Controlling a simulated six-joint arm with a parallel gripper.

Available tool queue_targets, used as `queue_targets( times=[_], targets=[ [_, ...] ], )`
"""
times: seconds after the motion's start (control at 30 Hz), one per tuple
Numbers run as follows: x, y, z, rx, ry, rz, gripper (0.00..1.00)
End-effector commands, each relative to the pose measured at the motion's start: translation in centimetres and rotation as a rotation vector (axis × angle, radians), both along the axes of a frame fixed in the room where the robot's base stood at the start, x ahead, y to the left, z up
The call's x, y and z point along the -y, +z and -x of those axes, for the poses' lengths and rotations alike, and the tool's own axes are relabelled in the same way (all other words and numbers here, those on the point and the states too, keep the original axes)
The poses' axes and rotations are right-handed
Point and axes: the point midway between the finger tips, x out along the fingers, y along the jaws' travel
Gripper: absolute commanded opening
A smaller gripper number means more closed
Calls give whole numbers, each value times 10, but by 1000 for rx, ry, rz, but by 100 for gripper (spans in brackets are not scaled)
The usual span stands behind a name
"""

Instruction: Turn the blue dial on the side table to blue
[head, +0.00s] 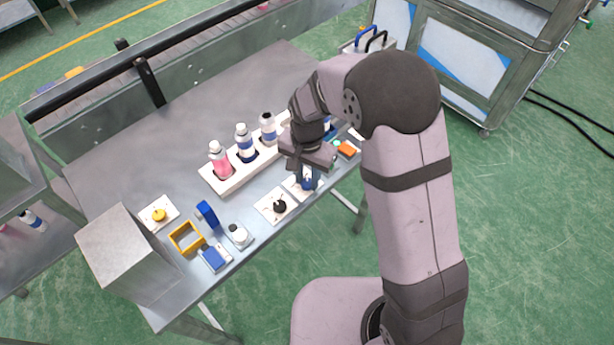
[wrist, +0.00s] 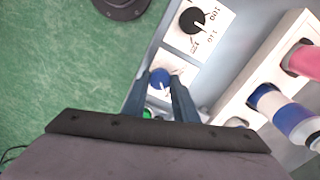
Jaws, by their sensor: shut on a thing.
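The blue dial (wrist: 160,80) sits on a white plate (wrist: 178,64) in the wrist view, with a light pointer mark on its top. In the head view the blue dial (head: 308,183) shows just below my gripper (head: 306,170), partly covered by it. My gripper's two fingers, seen in the wrist view (wrist: 162,92), reach down on either side of the blue dial and are shut on it. The colour marks on the dial's plate are too small or hidden to read.
A black dial (head: 279,206) on its own white plate is beside the blue one. A white rack (head: 228,180) with several bottles stands behind. A yellow knob (head: 159,215), a yellow frame (head: 186,238) and a grey box (head: 128,255) are at the left.

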Motion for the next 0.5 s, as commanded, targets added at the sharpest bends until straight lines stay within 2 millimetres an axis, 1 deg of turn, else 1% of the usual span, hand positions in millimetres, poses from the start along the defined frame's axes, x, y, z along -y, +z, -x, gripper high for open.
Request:
queue_targets(
  times=[0.1, 0.13, 0.2, 0.5],
  targets=[
    [0, 1, -2, 4, -3, -2, 4],
    [-1, 1, -2, 4, -3, -2, 31],
    [0, 1, -1, 4, -3, -2, 45],
    [0, 1, -1, 2, -1, -1, 45]
  ],
)
